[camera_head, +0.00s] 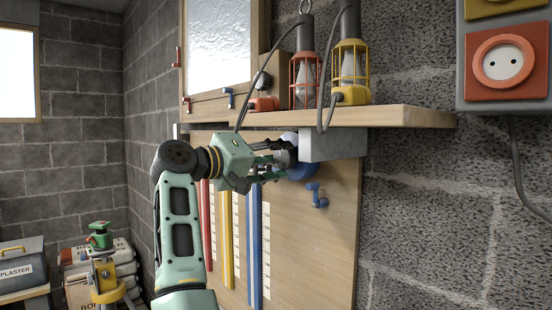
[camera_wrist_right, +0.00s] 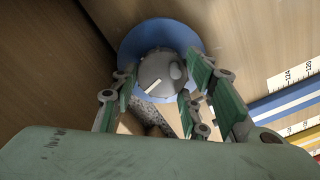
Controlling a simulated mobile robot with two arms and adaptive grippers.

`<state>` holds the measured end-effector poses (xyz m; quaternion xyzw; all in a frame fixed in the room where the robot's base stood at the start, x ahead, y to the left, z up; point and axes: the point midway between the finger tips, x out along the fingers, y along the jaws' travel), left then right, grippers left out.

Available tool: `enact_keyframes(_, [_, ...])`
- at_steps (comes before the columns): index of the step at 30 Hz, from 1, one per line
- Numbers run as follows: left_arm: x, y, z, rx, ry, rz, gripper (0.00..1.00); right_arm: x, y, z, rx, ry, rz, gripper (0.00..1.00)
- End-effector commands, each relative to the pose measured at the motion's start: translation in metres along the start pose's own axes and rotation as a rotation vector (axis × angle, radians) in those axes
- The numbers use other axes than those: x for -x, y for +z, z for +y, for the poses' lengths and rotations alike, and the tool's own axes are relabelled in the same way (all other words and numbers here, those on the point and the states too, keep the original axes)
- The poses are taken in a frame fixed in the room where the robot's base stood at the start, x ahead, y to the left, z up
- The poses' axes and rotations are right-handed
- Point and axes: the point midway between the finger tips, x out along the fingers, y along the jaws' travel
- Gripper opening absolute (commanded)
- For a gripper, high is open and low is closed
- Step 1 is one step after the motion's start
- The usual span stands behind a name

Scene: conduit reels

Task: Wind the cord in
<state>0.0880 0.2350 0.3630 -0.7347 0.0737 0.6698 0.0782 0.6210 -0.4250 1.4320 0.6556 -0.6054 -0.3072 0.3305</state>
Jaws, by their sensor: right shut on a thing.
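A blue reel (camera_head: 302,171) sits under the wooden shelf, with a round grey knob (camera_wrist_right: 160,72) at its centre. The knob bears a white line, and the blue disc (camera_wrist_right: 133,42) shows behind it. My right gripper (camera_head: 274,161) reaches the reel from the left. Its green and grey fingers stand on both sides of the knob in the right wrist view, shut on it. A blue crank-like piece (camera_head: 317,196) is below the reel on the board. I cannot clearly tell a cord running from the reel. My left gripper is in neither view.
The wooden shelf (camera_head: 410,116) above carries a red caged lamp (camera_head: 305,80) and a yellow caged lamp (camera_head: 351,72) with dark cables. A grey block (camera_head: 335,145) is close right of the reel. Red, yellow and blue strips (camera_head: 254,245) with scales run down the board.

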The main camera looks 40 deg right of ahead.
Motion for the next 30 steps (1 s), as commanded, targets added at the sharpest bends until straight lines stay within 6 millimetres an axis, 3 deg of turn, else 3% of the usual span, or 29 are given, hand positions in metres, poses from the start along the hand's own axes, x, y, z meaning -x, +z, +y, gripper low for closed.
enact_keyframes(17, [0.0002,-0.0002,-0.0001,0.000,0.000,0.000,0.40,0.0003,-0.0025,0.0043,-0.033,0.006,0.008,0.15])
enact_keyframes(18, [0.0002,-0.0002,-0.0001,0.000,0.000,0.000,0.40,0.0003,-0.0026,0.0044,-0.033,0.007,0.008,0.45])
enact_keyframes(23, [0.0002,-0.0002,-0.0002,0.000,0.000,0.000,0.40,0.0002,-0.0021,0.0036,-0.032,0.005,0.006,0.59])
enact_keyframes(30, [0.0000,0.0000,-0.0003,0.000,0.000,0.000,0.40,0.0002,-0.0011,0.0021,-0.030,0.003,0.004,0.59])
